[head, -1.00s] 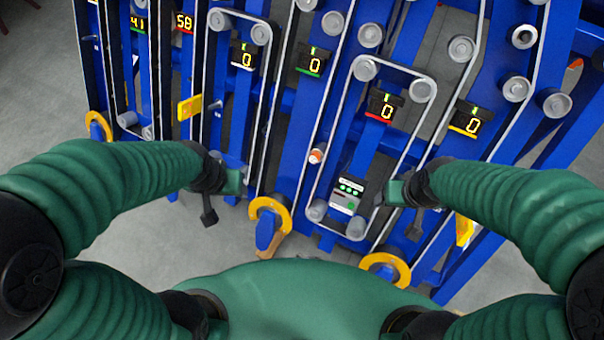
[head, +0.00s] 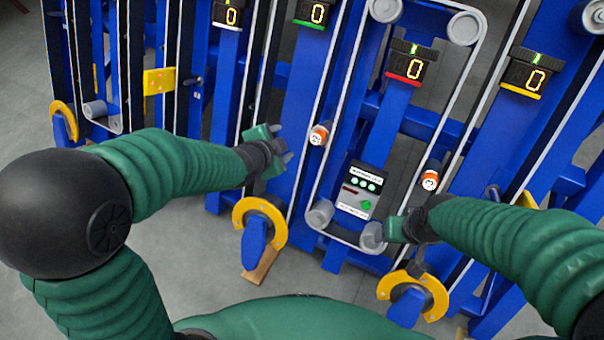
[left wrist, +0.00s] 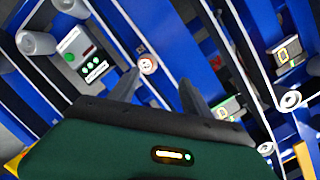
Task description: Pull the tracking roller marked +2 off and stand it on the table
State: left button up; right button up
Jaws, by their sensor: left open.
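Two small rollers with orange-and-white end faces stick out of the blue frame: one (head: 319,135) left of the control panel and one (head: 430,178) right of it. Their marks are too small to read, so I cannot tell which is +2. My left gripper (head: 282,143) is open and empty, just left of the left roller and apart from it. In the left wrist view the fingers (left wrist: 158,88) are spread, with an orange-and-white roller (left wrist: 147,64) beyond them. My right gripper (head: 390,230) is below the right roller; its fingers are unclear. No table shows.
A control panel (head: 357,190) with green lights sits between the rollers, framed by a pale belt (head: 333,85) around grey rollers (head: 464,27). Yellow rings (head: 260,222) stand out low in front. Grey floor is open at lower left.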

aim_at(315, 140)
pick_arm(q)
jog(key=w+d+f+m+b, duration=0.1)
jog(key=w+d+f+b, duration=0.1)
jog(key=w+f+b, duration=0.1)
jog(key=w+d+f+m+t+h+b, duration=0.1)
jog(key=w+d+f+b, duration=0.2)
jog(key=w+f+b, duration=0.1)
jog(key=w+d+f+m+h+b, duration=0.1)
jog(key=w+d+f+m+b, duration=0.1)
jog(key=w+d+f+b, duration=0.1)
jog(key=shift+w+d+f+t+b, duration=0.15)
jog(key=shift+w+f+b, duration=0.1)
jog(key=shift+w+f, duration=0.35)
jog(key=shift+w+d+f+t+b, duration=0.1)
jog(key=shift+w+f+t+b, duration=0.2)
jog(key=shift+f, duration=0.45)
jog(key=shift+x, duration=0.75)
jog(key=shift+w+r, duration=0.1)
pick_arm(e)
jog(key=s+x, duration=0.3)
jog(key=x, duration=1.1)
jog(key=shift+f, duration=0.4)
pick_arm(q)
grip_shut()
jog(key=shift+r, duration=0.1)
